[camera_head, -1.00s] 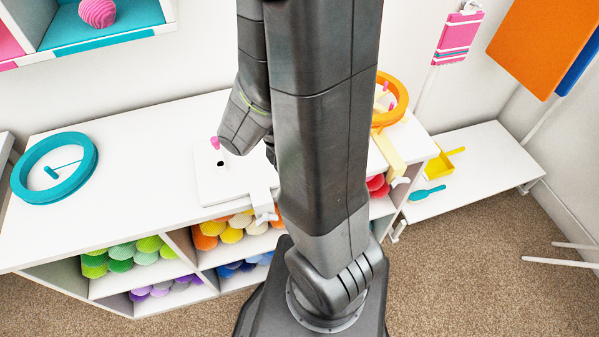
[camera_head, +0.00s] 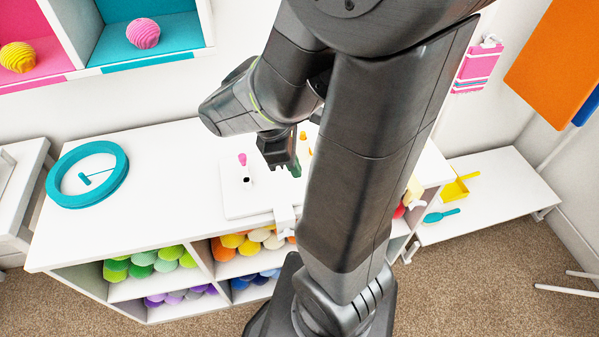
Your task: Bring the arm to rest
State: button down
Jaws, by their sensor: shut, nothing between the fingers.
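My gripper (camera_head: 283,167) shows left of my large arm link, above the white shelf top (camera_head: 160,222). It points downward and is shut, with nothing seen in it. It hangs over the right part of a white board (camera_head: 236,200) that lies on the shelf top. A small pink-tipped peg (camera_head: 242,160) stands on this board, left of my gripper. My arm is raised and bent, and its links hide the right part of the shelf top.
A teal ring (camera_head: 120,165) lies on the shelf top at left. Coloured rolls (camera_head: 155,262) fill the compartments below. A low white bench (camera_head: 505,200) at right bears a yellow dustpan (camera_head: 457,188) and a teal brush (camera_head: 440,217). Pink and teal wall cubbies (camera_head: 150,58) hang at upper left.

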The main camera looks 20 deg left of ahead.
jog(key=shift+a+r, duration=0.1)
jog(key=shift+r, duration=0.1)
